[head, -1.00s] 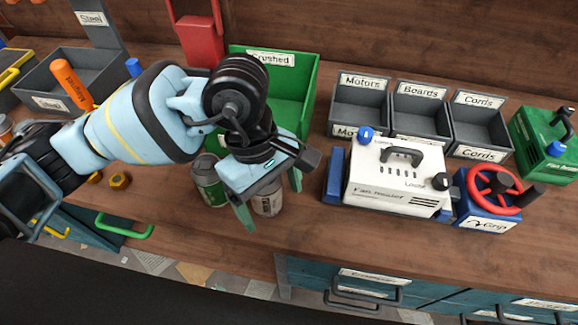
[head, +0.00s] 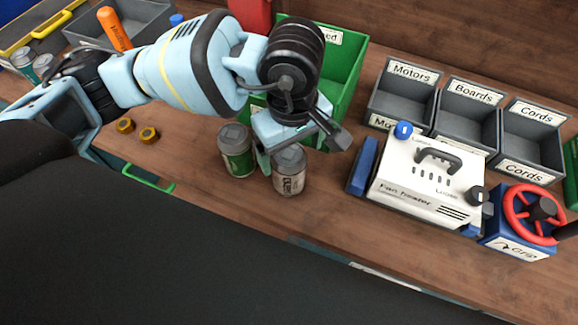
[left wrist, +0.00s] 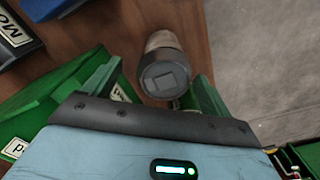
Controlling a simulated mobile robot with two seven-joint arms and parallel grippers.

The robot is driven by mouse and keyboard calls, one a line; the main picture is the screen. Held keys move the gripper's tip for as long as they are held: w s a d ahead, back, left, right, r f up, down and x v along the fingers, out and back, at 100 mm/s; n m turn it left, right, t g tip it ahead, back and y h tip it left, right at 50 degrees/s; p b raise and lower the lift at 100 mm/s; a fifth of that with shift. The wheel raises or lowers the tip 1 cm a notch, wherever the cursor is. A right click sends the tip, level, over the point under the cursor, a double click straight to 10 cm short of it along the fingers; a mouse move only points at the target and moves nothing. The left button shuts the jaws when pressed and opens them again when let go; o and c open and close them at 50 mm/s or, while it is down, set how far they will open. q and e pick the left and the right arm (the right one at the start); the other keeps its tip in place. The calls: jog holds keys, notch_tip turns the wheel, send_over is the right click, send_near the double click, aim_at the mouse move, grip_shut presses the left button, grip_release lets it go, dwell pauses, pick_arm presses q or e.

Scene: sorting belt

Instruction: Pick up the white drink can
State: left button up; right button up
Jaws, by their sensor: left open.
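The white drink can (head: 289,174) stands upright on the wooden bench, with dark lettering on its side and a grey top. My left gripper (head: 284,150) is open and pointed down over its far side. One green finger shows just left of the can; the other is mostly hidden behind the gripper body. In the left wrist view the can (left wrist: 165,74) shows between the two open fingers (left wrist: 158,82), without clear contact. A green can (head: 236,152) stands just left of the white one. My right gripper is out of view.
A green bin (head: 347,85) stands behind the gripper. A white machine (head: 425,185) with a blue side is to the right, before grey bins (head: 405,103). Two brass nuts (head: 148,134) lie left. The bench in front of the cans is clear.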

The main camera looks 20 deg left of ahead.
aim_at(289, 166)
pick_arm(q)
jog(key=f, duration=0.3)
jog(key=shift+s+a+f, duration=0.15)
jog(key=shift+s+f, duration=0.15)
jog(key=shift+f, duration=0.65)
jog(key=shift+c, duration=0.2)
jog(key=c, duration=1)
